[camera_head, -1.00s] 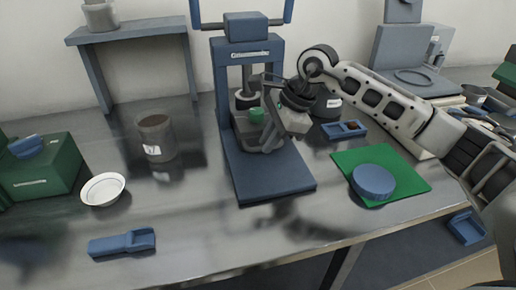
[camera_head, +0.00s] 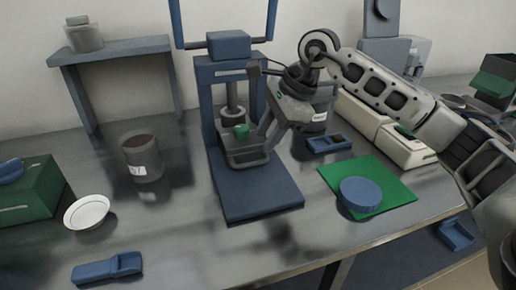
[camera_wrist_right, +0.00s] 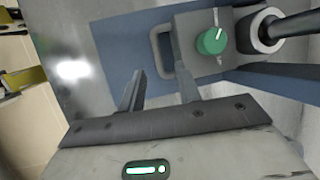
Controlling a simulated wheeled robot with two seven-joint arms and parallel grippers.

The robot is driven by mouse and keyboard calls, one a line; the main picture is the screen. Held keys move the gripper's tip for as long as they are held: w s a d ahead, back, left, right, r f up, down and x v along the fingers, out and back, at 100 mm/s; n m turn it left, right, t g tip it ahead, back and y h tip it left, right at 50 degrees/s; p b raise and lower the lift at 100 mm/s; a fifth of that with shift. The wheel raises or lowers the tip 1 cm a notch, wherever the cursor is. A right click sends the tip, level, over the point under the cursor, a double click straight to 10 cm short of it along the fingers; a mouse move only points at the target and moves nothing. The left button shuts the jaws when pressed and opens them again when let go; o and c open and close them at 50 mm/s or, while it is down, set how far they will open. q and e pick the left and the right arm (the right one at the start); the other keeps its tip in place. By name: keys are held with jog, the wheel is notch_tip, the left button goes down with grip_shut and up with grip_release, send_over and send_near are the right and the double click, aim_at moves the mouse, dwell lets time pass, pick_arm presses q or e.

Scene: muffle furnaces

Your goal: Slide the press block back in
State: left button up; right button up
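The blue press (camera_head: 228,90) stands at the back middle of the table, with its flat base (camera_head: 258,193) reaching toward me. The press block (camera_head: 236,155) is a grey block with a green knob (camera_head: 242,131), low in the press frame; in the right wrist view the block (camera_wrist_right: 190,40) has a loop handle (camera_wrist_right: 155,45) on its side. My right gripper (camera_head: 263,150) is at the block's front right side. In the right wrist view its fingers (camera_wrist_right: 161,74) are apart, with the handle's end between or just beyond their tips; contact is unclear. My left gripper is out of view.
A blue round piece (camera_head: 361,194) lies on a green mat (camera_head: 398,184) at right. A small blue tray (camera_head: 330,144) sits behind it. The table's front middle is clear.

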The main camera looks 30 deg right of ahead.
jog(key=v, duration=0.9)
jog(key=shift+s+r, duration=0.15)
jog(key=shift+r, duration=0.2)
jog(key=shift+d+p, duration=0.15)
jog(key=shift+p, duration=0.2)
